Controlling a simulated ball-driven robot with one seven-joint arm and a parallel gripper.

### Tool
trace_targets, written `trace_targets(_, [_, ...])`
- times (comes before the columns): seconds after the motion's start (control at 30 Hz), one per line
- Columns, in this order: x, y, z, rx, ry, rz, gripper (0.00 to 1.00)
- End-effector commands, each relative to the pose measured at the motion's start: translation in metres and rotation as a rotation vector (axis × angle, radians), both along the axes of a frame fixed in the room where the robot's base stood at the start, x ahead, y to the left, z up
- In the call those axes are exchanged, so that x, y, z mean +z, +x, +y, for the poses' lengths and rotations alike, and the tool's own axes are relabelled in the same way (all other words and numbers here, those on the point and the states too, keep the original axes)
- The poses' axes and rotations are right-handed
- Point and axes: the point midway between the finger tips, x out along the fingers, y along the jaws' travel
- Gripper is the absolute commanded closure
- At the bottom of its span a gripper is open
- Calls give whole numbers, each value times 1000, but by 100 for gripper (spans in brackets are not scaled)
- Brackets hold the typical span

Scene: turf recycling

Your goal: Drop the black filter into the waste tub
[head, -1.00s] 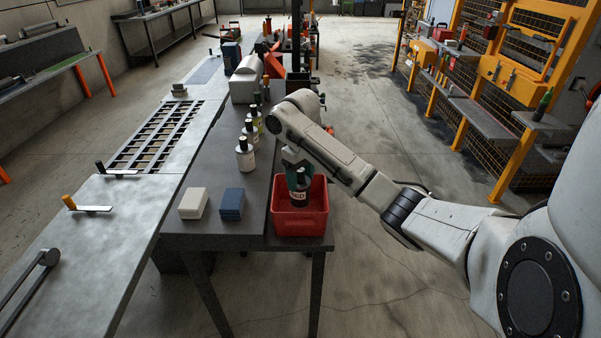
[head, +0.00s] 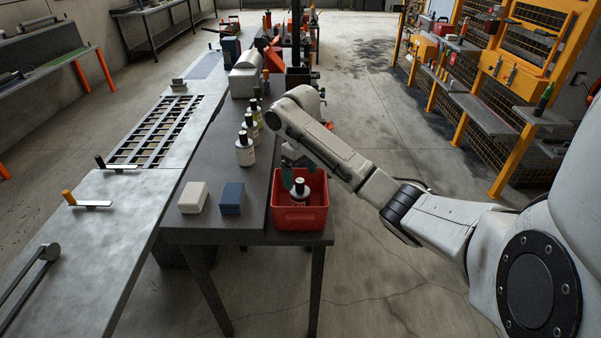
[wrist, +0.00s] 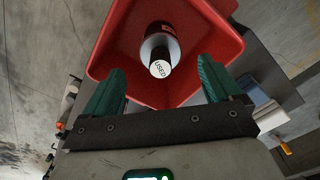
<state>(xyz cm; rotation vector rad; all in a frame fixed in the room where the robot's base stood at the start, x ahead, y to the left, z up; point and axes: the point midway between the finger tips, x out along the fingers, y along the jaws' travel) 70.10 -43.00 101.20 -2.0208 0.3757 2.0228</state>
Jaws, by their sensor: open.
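The black filter (head: 299,189), with a light band marked "USED" in the wrist view (wrist: 160,50), is inside the red waste tub (head: 300,218). It appears roughly upright in the head view. The tub's red wall and rim surround it in the wrist view (wrist: 105,52). My gripper (wrist: 162,72) is open, its two green fingers apart, with the filter beyond their tips and clear of both. In the head view, my gripper (head: 295,176) is just above the tub and partly hidden by my arm. The filter's base is hidden by the tub wall.
The tub stands at the right front end of the dark bench (head: 210,170). A white block (head: 193,198) and a blue block (head: 231,198) lie to its left. Several black-capped bottles (head: 245,152) stand behind them. Open floor (head: 400,280) lies right of the bench.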

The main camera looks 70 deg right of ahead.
Motion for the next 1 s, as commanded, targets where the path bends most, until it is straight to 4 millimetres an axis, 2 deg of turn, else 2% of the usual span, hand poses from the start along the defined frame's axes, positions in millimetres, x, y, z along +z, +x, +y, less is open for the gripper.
trace_targets(0.2, [0, 0, 0, 0, 1, 1, 9])
trace_targets(0.33, [8, 1, 0, 1, -1, -2, 9])
trace_targets(0.47, [28, 1, 0, 2, -1, -3, 9])
trace_targets(0.53, [49, 0, -2, 1, -5, -1, 9])
trace_targets(0.7, [80, 0, -2, 0, -6, -1, 9])
trace_targets(0.9, [102, 0, -1, 1, -3, 0, 9])
trace_targets(1.0, [107, 0, 0, 0, 0, 0, 9])
